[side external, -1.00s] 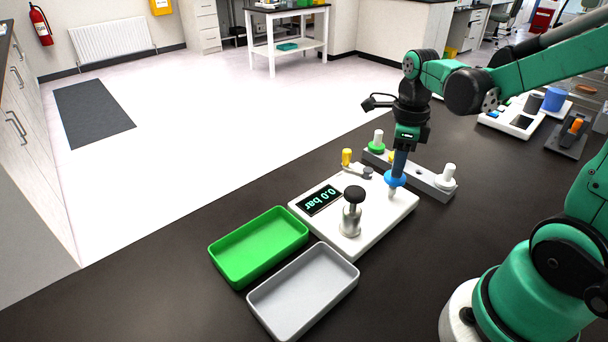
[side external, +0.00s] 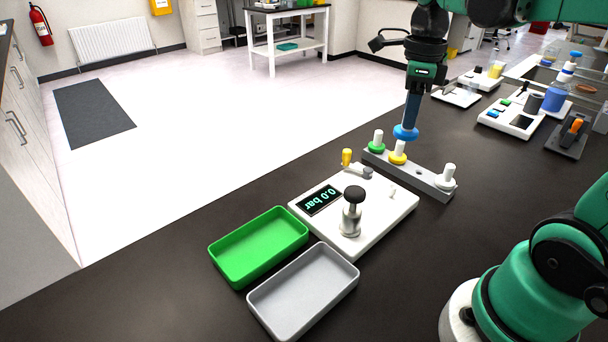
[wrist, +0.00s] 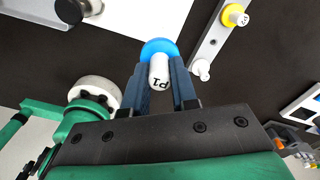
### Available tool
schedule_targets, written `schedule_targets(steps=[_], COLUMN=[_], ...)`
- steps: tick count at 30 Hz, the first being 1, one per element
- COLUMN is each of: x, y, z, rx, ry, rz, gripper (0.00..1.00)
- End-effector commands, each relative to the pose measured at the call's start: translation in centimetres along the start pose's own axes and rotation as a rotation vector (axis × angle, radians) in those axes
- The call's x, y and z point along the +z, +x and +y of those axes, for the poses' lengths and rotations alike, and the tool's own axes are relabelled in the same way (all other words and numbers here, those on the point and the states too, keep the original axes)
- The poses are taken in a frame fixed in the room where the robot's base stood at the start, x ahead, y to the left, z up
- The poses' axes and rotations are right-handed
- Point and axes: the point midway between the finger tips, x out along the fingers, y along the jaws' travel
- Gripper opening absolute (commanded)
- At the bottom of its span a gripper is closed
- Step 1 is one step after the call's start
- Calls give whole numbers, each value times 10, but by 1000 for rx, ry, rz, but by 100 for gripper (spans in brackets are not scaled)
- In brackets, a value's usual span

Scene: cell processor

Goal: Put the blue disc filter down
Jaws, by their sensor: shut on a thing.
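The blue disc filter (side external: 405,132) is held below my gripper (side external: 409,122) in the side view, above and behind the grey rack (side external: 422,179). In the wrist view the blue disc (wrist: 157,45) shows beyond its white stem, marked P1, between the two fingers of my gripper (wrist: 159,70). The rack carries a green disc filter (side external: 376,146), a yellow disc filter (side external: 398,157) and a white disc filter (side external: 446,181). The rack also shows in the wrist view (wrist: 210,42). The blue filter appears clear of the rack.
Green (side external: 219,255) and grey (side external: 259,303) trays lie front left. Other equipment stands on the bench at right.

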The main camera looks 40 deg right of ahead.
Motion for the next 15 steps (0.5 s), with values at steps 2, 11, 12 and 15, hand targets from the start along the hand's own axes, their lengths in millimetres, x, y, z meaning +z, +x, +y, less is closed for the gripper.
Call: schedule_targets(steps=[2, 11, 12, 15], x=[0, 0, 0, 0], y=[-24, -87, -91, -104], z=[0, 0, 0, 0], rx=[0, 0, 0, 0], ry=[0, 0, 0, 0], rz=[0, 0, 0, 0], gripper=[0, 0, 0, 0])
